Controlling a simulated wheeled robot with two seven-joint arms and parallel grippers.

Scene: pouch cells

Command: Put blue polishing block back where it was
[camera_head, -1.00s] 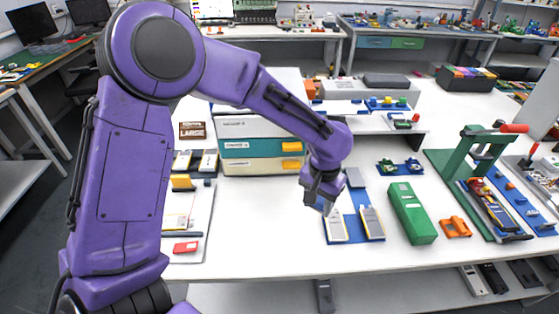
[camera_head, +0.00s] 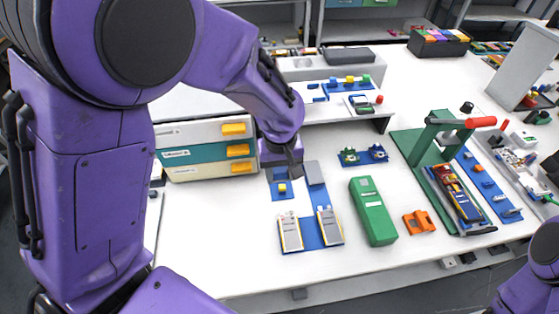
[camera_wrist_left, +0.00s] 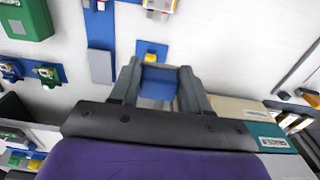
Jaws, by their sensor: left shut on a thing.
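My left gripper (camera_head: 283,165) is above the table, just behind a small blue mat with a yellow block (camera_head: 282,187) on it. In the left wrist view, the left gripper (camera_wrist_left: 158,75) is shut on the blue polishing block (camera_wrist_left: 159,82), which sits between its fingers. The yellow block (camera_wrist_left: 152,54) lies just beyond the fingertips there. In the head view the blue block is hidden by the gripper. Whether the block touches anything below cannot be told. A purple part of my right arm (camera_head: 533,270) shows at the lower right edge; its gripper is out of view.
Two pouch cells (camera_head: 290,233) (camera_head: 329,226) lie on a blue mat (camera_head: 316,198) with a grey block. A drawer unit (camera_head: 200,160) stands left of the gripper. A green case (camera_head: 372,210), an orange part (camera_head: 419,222) and a green press (camera_head: 420,150) stand to the right.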

